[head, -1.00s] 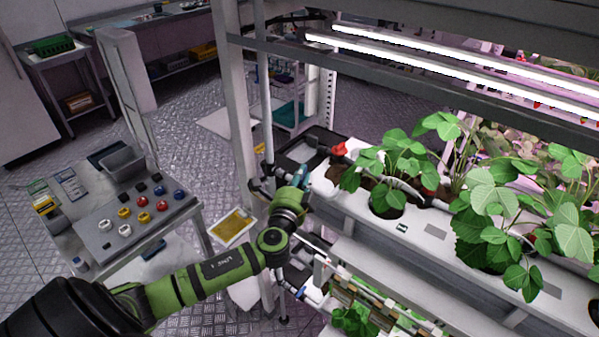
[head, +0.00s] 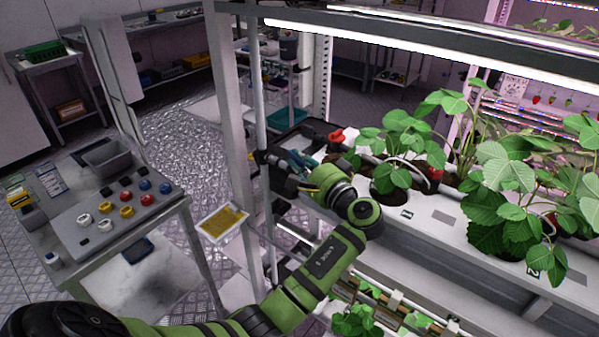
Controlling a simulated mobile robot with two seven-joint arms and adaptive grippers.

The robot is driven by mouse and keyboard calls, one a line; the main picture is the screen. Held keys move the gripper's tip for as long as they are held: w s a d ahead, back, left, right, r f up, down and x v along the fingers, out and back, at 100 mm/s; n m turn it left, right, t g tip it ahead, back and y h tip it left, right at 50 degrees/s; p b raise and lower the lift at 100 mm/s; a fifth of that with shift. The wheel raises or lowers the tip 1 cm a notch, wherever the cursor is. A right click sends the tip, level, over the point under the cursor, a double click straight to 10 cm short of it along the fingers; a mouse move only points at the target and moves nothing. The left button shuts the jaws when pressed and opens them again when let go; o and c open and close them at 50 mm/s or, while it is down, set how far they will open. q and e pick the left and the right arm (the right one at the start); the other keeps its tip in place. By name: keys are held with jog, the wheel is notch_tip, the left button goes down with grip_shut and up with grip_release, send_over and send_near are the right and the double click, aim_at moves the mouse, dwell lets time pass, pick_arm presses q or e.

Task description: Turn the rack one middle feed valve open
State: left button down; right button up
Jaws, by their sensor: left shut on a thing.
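The rack's grey vertical feed pipe (head: 259,95) runs down beside the left rack post. A dark valve fitting (head: 262,157) sits on this pipe, at about the height of the planted trough. The handle's exact angle cannot be told. A teal part (head: 301,160) shows just behind the gripper. My right gripper is not in view.
The white planting trough (head: 425,229) with leafy strawberry plants (head: 400,150) lies right of my wrist. A red object (head: 337,136) sits at the trough's left end. A control bench (head: 110,212) with coloured knobs stands left. Open floor lies behind it.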

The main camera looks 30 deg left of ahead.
pick_arm(q)
jog(key=shift+n+g+b, duration=0.45)
jog(key=shift+n+g, duration=0.05)
jog(key=shift+g, duration=0.1)
jog(key=shift+w+r, duration=0.1)
jog(key=shift+r, duration=0.05)
jog(key=c, duration=1.5)
grip_release()
jog(key=shift+d, duration=0.2)
jog(key=v, duration=1.1)
jog(key=shift+d+f, duration=0.25)
jog(key=shift+f, duration=0.05)
